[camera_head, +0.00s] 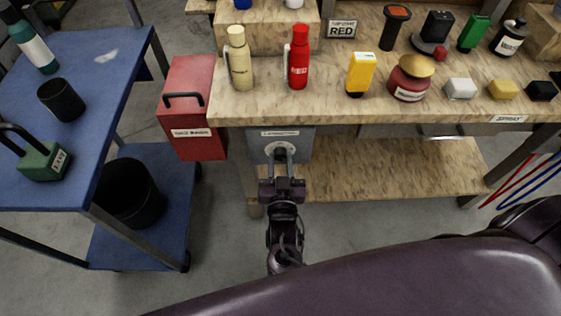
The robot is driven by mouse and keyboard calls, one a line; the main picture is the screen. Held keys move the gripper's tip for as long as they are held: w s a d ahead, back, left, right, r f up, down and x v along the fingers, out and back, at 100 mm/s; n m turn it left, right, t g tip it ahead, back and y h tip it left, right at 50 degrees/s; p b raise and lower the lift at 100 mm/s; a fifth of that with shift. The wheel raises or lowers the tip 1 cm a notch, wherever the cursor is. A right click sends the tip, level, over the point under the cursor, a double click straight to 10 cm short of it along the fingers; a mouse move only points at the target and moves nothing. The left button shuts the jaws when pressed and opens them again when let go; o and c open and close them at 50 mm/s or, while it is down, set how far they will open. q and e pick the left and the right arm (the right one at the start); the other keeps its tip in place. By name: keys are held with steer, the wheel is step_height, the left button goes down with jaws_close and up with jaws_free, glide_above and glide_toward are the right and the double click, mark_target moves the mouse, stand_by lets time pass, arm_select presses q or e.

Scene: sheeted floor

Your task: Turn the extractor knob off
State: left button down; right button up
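A grey box (259,146) with a label along its top hangs under the front edge of the wooden workbench. A round dark knob (281,149) is on its front face. My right gripper (281,154) is in front of the box, with its two fingers at the knob, one on each side. The fingers stand apart, but I cannot tell whether they press on the knob. They partly hide the knob, so its turned position is not readable. My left gripper is not in view.
A red box (190,107) with a black handle is just left of the grey box. A blue cart (110,95) stands further left. Bottles, including a red one (298,62), and small blocks stand on the workbench (330,105). A lower shelf (400,168) is to the right.

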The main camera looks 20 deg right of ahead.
steer(key=shift+c, duration=0.7)
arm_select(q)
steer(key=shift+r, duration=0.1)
